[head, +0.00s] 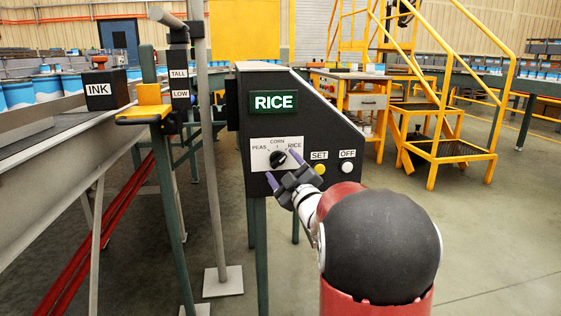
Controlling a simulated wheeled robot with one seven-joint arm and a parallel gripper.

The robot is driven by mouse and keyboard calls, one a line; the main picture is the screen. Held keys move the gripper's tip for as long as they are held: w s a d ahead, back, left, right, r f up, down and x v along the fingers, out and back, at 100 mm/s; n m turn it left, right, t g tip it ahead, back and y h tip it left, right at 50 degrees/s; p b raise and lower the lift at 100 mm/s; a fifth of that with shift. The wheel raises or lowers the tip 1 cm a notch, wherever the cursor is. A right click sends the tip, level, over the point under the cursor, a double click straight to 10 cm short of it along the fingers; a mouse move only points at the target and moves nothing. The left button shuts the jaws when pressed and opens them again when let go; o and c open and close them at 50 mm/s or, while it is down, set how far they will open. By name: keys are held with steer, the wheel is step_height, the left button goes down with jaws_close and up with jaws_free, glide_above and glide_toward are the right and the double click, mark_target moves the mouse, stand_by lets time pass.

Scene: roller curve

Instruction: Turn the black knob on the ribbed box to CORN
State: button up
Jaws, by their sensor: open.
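The dark ribbed box (330,120) stands on green legs near the middle of the head view. Its green lit display (273,102) reads RICE. The black knob (278,158) sits on a white plate marked PEAS, CORN and RICE, from left to right. The knob's pointer is too small to read surely. My gripper (281,169) is open, its purple-tipped fingers on either side of and just below the knob. I cannot tell whether they touch it.
A yellow SET button (319,169) and a white OFF button (347,167) are right of the knob. A grey post (205,140) and a TALL/LOW lever (180,70) stand left. An INK box (105,90) sits by the conveyor. Yellow steps (440,150) stand behind right.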

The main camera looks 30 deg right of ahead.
steer(key=shift+x, duration=1.05)
steer(key=c, duration=1)
steer(key=shift+f, duration=0.1)
